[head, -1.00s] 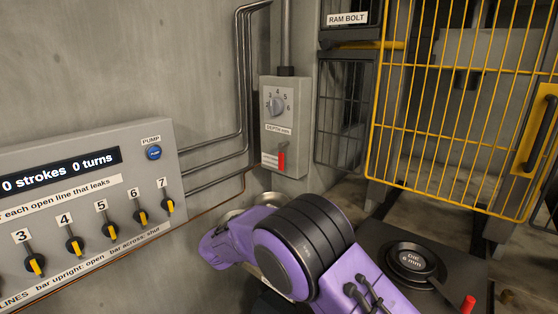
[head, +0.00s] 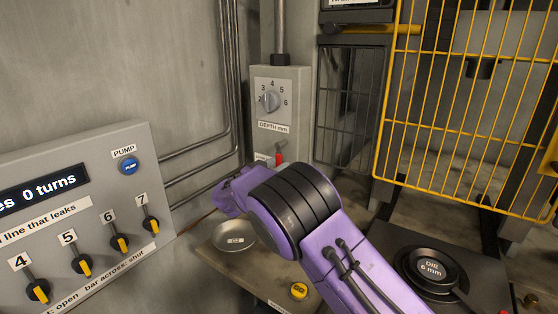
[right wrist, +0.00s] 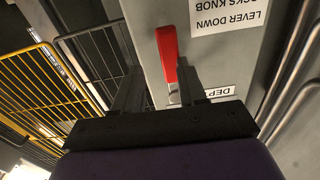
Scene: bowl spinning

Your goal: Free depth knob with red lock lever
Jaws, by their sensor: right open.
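The grey depth box is on the back wall, with a round grey depth knob (head: 271,101) on a scale of numbers; its pointer is too small to read surely. Below it the red lock lever (head: 279,156) hangs down from its pivot, its lower part near my purple wrist. In the right wrist view, which is upside down, the red lever (right wrist: 168,52) shows just beyond my right gripper (right wrist: 158,90). The gripper is open; its two dark fingers point at the box, the lever appearing between them, closer to the right-hand finger. Contact cannot be told. My left gripper is out of view.
A panel with a blue PUMP button (head: 129,166) and several black-and-yellow line valves stands at left. A shallow bowl (head: 234,237) and a yellow button (head: 299,290) lie below my arm. A yellow cage door (head: 470,110) and a die (head: 431,267) are at right. Pipes run along the wall.

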